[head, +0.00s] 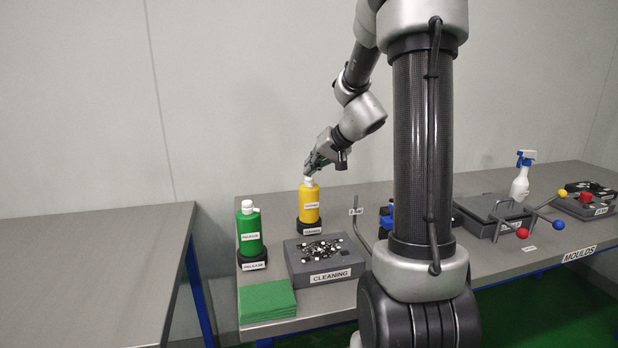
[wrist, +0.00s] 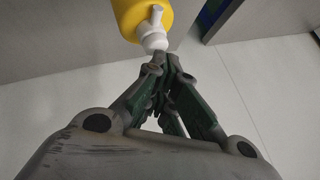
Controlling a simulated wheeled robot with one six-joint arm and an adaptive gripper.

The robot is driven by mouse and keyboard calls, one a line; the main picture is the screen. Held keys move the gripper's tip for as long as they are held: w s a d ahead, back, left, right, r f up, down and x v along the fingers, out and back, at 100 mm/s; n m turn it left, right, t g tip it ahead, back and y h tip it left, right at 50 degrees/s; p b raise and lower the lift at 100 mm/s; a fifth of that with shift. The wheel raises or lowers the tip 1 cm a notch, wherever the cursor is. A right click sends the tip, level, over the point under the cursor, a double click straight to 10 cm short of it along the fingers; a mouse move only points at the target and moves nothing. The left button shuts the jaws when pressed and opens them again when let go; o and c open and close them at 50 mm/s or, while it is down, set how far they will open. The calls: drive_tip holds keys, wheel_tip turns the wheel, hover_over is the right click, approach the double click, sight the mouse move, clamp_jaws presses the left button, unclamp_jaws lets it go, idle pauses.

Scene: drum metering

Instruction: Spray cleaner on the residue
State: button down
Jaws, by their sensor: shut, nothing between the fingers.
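A yellow bottle (head: 309,205) with a white nozzle top stands in a dark labelled holder on the bench. My gripper (head: 309,172) is at the white top of this bottle, with its fingers closed together. In the wrist view the shut fingertips (wrist: 162,58) meet at the white nozzle (wrist: 154,38) of the yellow bottle (wrist: 140,12); I cannot tell whether they touch it. A grey block labelled CLEANING (head: 330,270) has dark and white bits scattered on its top, which may be the residue (head: 320,249). A white spray bottle with a blue head (head: 521,178) stands at the right.
A green bottle (head: 249,232) stands in a holder to the left, behind green pads (head: 266,300). A bent metal rod (head: 357,215) rises right of the yellow bottle. Grey moulds (head: 490,210) and coloured knobs lie farther right. The left table (head: 90,260) is bare.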

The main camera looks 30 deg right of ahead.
drive_tip(key=shift+r, duration=0.45)
wheel_tip(320, 180, up, 6)
idle(0.5)
idle(0.7)
drive_tip(key=s+a+f+g, duration=0.1)
drive_tip(key=s+f+g, duration=0.3)
drive_tip(key=s, duration=0.5)
drive_tip(key=s+a+r+n+h, duration=0.1)
drive_tip(key=s+a+n, duration=0.1)
drive_tip(key=s, duration=0.9)
drive_tip(key=s+a+r+n+h, duration=0.1)
drive_tip(key=s+a, duration=0.4)
drive_tip(key=s, duration=0.6)
drive_tip(key=shift+n+h, duration=0.6)
drive_tip(key=shift+n, duration=0.4)
